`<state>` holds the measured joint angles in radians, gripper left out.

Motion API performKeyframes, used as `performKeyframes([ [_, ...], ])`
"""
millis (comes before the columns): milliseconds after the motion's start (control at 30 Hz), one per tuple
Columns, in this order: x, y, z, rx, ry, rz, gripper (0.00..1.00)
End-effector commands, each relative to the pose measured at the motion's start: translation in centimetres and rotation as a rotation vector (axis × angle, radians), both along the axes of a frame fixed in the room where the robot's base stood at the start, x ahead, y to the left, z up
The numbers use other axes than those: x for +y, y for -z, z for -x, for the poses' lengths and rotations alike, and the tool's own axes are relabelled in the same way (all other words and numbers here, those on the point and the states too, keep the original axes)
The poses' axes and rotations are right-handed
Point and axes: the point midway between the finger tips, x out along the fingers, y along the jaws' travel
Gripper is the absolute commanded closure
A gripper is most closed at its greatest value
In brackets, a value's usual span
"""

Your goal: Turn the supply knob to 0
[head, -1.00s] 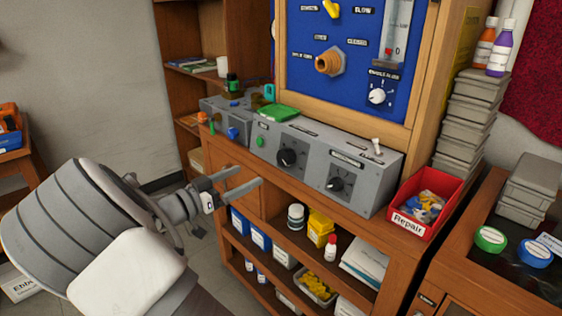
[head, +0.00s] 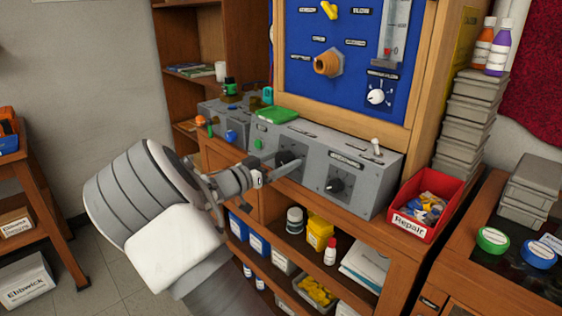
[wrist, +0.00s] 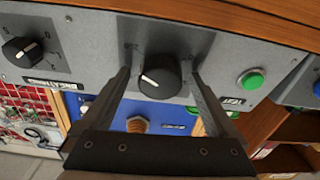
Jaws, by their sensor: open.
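A black knob (wrist: 160,76) with a white pointer line sits on the grey control box (head: 320,150). In the wrist view its dial is upside down, with the pointer toward the lower left; its marks are too small to read. My gripper (wrist: 160,71) is open, with one finger on each side of this knob; I cannot tell whether they touch it. In the head view my gripper (head: 291,165) partly hides the knob. A second black knob (head: 335,185) sits to its right and also shows in the wrist view (wrist: 20,50). I cannot read which label says supply.
A green button (wrist: 251,80) is beside the knob. A toggle switch (head: 376,146) stands on the box top. A red Repair bin (head: 412,228) stands at the box's right end. A blue panel (head: 350,60) rises behind; shelves with bottles and boxes lie below.

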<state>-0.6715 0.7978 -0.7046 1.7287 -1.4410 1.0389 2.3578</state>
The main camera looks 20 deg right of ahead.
Motion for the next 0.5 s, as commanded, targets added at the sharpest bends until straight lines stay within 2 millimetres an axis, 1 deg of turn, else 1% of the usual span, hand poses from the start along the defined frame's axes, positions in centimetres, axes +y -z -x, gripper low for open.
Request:
performKeyframes([
  [67, 0.01, 0.0, 0.01, 0.0, 0.0, 0.0, 0.06],
  [100, 0.01, 0.01, 0.01, 0.0, 0.0, 0.0, 0.1],
  [267, 0.02, 0.02, 0.02, 0.0, 0.001, 0.0, 0.39],
  [300, 0.02, 0.02, 0.03, 0.0, 0.001, 0.0, 0.46],
  [467, 0.02, 0.02, 0.03, 0.0, 0.001, 0.0, 0.75],
  [500, 0.02, 0.02, 0.04, 0.0, 0.001, 0.0, 0.82],
])
